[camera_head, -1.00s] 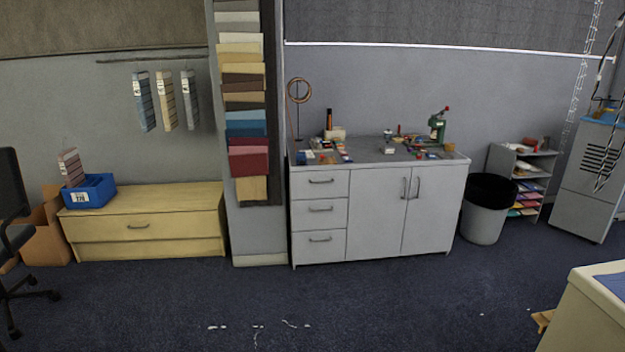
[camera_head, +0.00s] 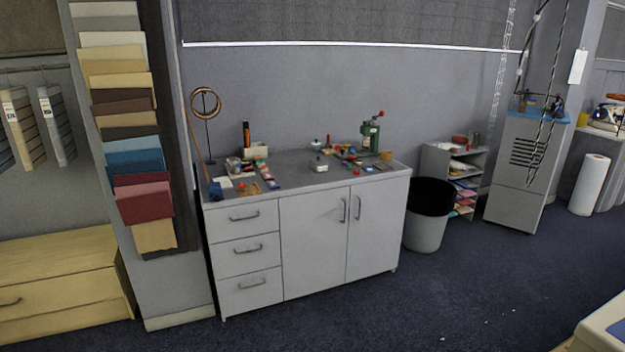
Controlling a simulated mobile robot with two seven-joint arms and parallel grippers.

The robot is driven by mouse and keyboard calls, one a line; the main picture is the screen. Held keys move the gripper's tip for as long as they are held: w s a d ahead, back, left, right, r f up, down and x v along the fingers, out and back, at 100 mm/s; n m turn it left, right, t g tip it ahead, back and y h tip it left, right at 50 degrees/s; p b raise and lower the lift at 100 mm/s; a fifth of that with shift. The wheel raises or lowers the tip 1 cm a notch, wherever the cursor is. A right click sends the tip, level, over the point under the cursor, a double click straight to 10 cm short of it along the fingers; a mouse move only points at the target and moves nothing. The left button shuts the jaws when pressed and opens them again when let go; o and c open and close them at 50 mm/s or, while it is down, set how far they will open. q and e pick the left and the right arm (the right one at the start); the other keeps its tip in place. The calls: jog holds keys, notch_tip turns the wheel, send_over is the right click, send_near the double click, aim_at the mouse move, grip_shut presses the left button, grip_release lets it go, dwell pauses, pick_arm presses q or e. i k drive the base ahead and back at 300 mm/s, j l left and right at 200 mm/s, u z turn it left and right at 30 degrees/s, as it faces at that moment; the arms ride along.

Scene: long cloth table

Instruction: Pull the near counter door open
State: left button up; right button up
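A grey-white counter (camera_head: 305,195) stands against the back wall. Its left side has a stack of three drawers (camera_head: 245,249) with bar handles. Its right side has two doors, a left door (camera_head: 312,245) and a right door (camera_head: 375,235). Both doors look shut. Their upright bar handles sit close together, the left handle (camera_head: 343,210) and the right handle (camera_head: 358,207). Neither of my grippers shows in the head view, and nothing touches the counter doors.
A dark-lined bin (camera_head: 426,232) stands just right of the counter, with a small shelf (camera_head: 450,170) behind it. A wooden chest (camera_head: 60,275) is at the left. A pale table corner (camera_head: 600,335) is at the lower right. The carpet before the counter is clear.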

aim_at(377, 208)
jog(key=i+z, duration=0.3)
jog(key=i, duration=0.35)
jog(key=i+z, duration=0.25)
jog(key=i, duration=0.45)
jog(key=i+u, duration=0.15)
jog(key=i, duration=0.25)
jog(key=i+l+u, duration=0.15)
jog(key=i, duration=0.3)
jog(key=i+l+u, duration=0.1)
jog(key=i, duration=0.3)
jog(key=l, duration=0.1)
